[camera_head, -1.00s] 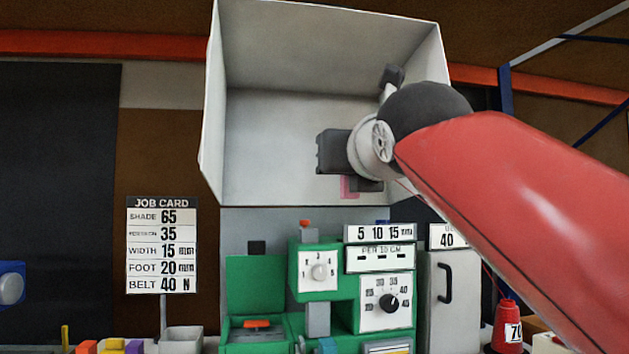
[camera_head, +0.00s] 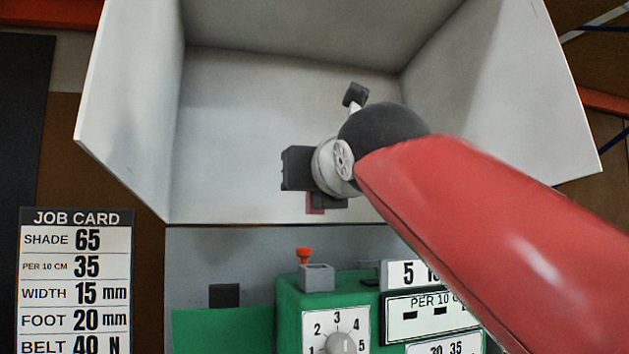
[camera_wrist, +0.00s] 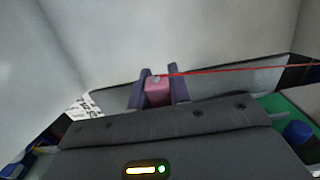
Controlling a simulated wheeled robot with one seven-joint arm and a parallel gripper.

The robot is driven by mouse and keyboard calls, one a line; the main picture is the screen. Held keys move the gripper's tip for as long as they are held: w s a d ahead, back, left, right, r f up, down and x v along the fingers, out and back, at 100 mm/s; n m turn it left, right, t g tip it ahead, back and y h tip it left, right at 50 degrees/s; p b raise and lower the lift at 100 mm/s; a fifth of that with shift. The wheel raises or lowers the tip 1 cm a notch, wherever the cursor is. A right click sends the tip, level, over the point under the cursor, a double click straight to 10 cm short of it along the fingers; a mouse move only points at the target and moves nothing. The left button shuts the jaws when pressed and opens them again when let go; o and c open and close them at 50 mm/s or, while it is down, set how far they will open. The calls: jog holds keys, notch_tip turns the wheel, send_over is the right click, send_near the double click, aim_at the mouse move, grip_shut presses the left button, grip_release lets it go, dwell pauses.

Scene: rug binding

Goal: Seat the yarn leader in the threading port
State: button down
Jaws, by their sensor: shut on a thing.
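My gripper (camera_wrist: 159,80) is shut on a small pink-red block, the yarn leader (camera_wrist: 158,93), held between two dark purple fingers in the wrist view. A thin red yarn (camera_wrist: 240,71) runs from it to the right. In the head view my gripper (camera_head: 325,201) shows from behind, with a bit of the pink leader (camera_head: 314,208) below it. It is in front of the pale hood, above the green machine (camera_head: 290,302). A grey block (camera_head: 317,278) with an orange knob beside it sits on top of the machine. I cannot tell which part is the threading port.
The big pale open-fronted hood (camera_head: 270,110) has walls left, right and above my gripper. A job card (camera_head: 75,280) stands at lower left, reading shade 65 and width 15 mm. A numbered dial (camera_head: 340,343) is on the machine's front.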

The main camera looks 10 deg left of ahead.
jog(key=shift+s+d, duration=0.15)
notch_tip(320, 180, down, 6)
jog(key=b, duration=0.4)
jog(key=shift+r+b, duration=0.2)
jog(key=shift+b, duration=0.15)
jog(key=shift+p, duration=0.8)
dwell(1.6)
jog(key=shift+f+b, duration=1.5)
jog(key=shift+f, duration=0.65)
jog(key=c, duration=1.2)
grip_release()
jog(key=shift+s, duration=0.1)
